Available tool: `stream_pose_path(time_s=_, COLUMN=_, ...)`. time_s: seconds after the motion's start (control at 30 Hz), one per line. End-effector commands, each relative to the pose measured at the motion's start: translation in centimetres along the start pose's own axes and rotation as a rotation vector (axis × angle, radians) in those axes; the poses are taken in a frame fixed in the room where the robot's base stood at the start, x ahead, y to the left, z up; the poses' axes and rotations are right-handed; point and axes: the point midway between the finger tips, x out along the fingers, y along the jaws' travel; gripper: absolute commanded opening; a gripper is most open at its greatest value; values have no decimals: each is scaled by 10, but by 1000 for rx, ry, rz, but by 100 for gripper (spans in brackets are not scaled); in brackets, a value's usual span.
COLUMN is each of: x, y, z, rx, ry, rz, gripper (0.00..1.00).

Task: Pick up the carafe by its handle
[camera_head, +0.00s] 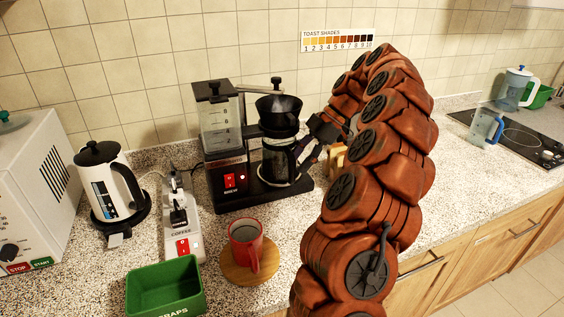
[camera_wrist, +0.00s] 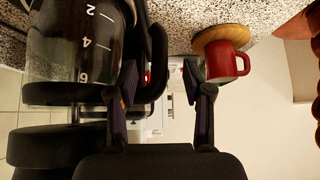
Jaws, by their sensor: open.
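The carafe (camera_head: 277,160) is glass with a black handle and stands upright in the coffee maker (camera_head: 222,140), under the black filter cone (camera_head: 278,112). In the wrist view the carafe (camera_wrist: 75,45) fills the upper left, upside down, with its markings showing. Its black handle (camera_wrist: 158,60) sticks out toward my gripper. My gripper (camera_head: 308,148) is at the carafe's right side. In the wrist view my gripper (camera_wrist: 165,80) has its fingers apart; the handle appears between them, nearer the left finger. I cannot tell whether they touch.
A red mug (camera_head: 245,240) on a wooden coaster (camera_head: 235,268) stands in front of the coffee maker. A green scraps bin (camera_head: 165,290), a scale-like coffee device (camera_head: 182,220) and a white kettle (camera_head: 103,185) are to the left. Toast-coloured pieces (camera_head: 337,158) lie behind my arm.

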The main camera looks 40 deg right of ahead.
Motion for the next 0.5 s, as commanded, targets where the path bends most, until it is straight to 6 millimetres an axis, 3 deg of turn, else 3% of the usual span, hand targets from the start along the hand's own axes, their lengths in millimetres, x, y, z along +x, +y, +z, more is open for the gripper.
stream_pose_path(time_s=0.5, x=34, y=-1, z=-2, rx=0, ry=0, rz=2, gripper=50)
